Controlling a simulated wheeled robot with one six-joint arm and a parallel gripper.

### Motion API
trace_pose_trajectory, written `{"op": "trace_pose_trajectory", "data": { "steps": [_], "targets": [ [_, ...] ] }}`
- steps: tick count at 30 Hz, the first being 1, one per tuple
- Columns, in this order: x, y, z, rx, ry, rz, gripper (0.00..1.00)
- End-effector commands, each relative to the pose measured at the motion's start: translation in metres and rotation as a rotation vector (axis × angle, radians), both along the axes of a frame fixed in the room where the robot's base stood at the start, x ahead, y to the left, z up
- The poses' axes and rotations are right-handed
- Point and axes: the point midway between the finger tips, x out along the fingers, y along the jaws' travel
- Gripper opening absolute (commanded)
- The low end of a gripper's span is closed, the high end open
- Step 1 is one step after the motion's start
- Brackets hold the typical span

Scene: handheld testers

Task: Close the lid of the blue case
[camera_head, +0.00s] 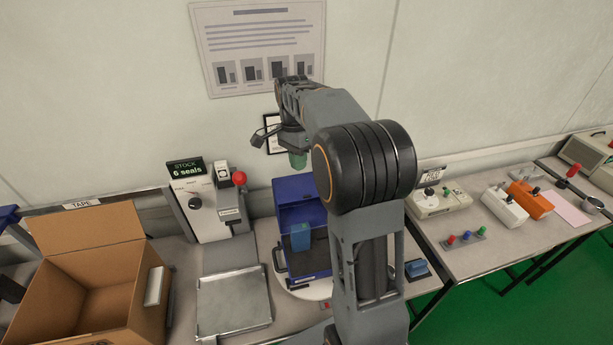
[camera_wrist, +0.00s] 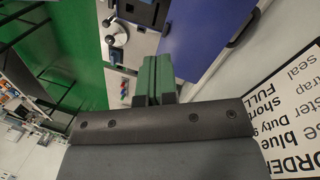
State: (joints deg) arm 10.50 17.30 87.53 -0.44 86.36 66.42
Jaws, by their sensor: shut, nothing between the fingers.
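The blue case (camera_head: 318,262) stands on a white round base on the table, with its lid (camera_head: 292,191) raised upright at the back. A lighter blue block-like thing (camera_head: 300,238) stands in the case. My gripper (camera_head: 298,160) is shut and empty, its green fingertips just above the top edge of the lid in the head view. In the wrist view the green fingers (camera_wrist: 154,78) are together, and a large blue panel of the case (camera_wrist: 200,35) with a dark handle lies beyond them. I cannot tell whether they touch the lid. My arm hides the case's right side.
An open cardboard box (camera_head: 75,262), a metal tray (camera_head: 233,302) and a seal device with a red knob (camera_head: 212,205) stand to the left. Testers, white (camera_head: 505,207) and orange (camera_head: 530,199), lie on the right table. A poster and framed sheet hang behind.

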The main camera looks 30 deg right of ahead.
Motion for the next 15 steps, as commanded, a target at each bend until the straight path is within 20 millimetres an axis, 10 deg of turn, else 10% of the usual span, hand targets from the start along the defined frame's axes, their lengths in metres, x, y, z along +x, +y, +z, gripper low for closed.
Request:
{"op": "trace_pose_trajectory", "data": {
  "steps": [15],
  "targets": [
    [0.036, -0.034, -0.025, -0.073, 0.181, -0.423, 0.0]
  ]
}}
